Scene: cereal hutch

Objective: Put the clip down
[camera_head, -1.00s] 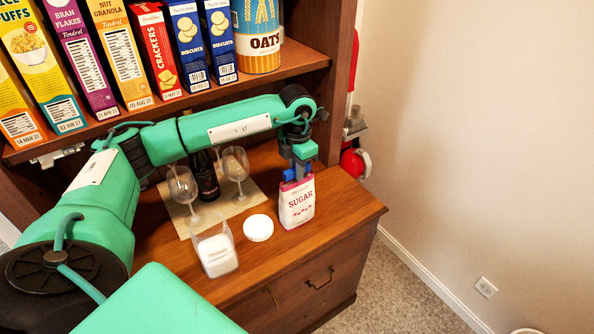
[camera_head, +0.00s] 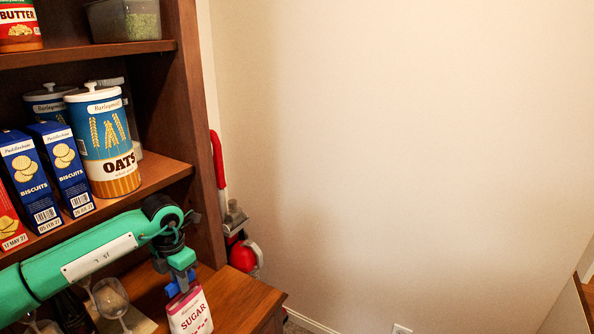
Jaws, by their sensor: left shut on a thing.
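My left gripper (camera_head: 180,277) is at the lower left of the head view, at the top edge of the sugar bag (camera_head: 190,314). It is shut on a small blue piece that looks like the clip (camera_head: 171,288). The fingers hide much of it, and I cannot tell whether it touches the bag. The bag is white with a pink top and stands upright on the wooden counter (camera_head: 240,296). The bag's lower part is cut off by the frame. My right gripper is not in view.
A wine glass (camera_head: 111,298) and a dark bottle (camera_head: 73,312) stand left of the bag. Above are shelves with biscuit boxes (camera_head: 68,168) and an oats canister (camera_head: 103,143). A red item (camera_head: 242,256) is beyond the hutch side. Some counter right of the bag is clear.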

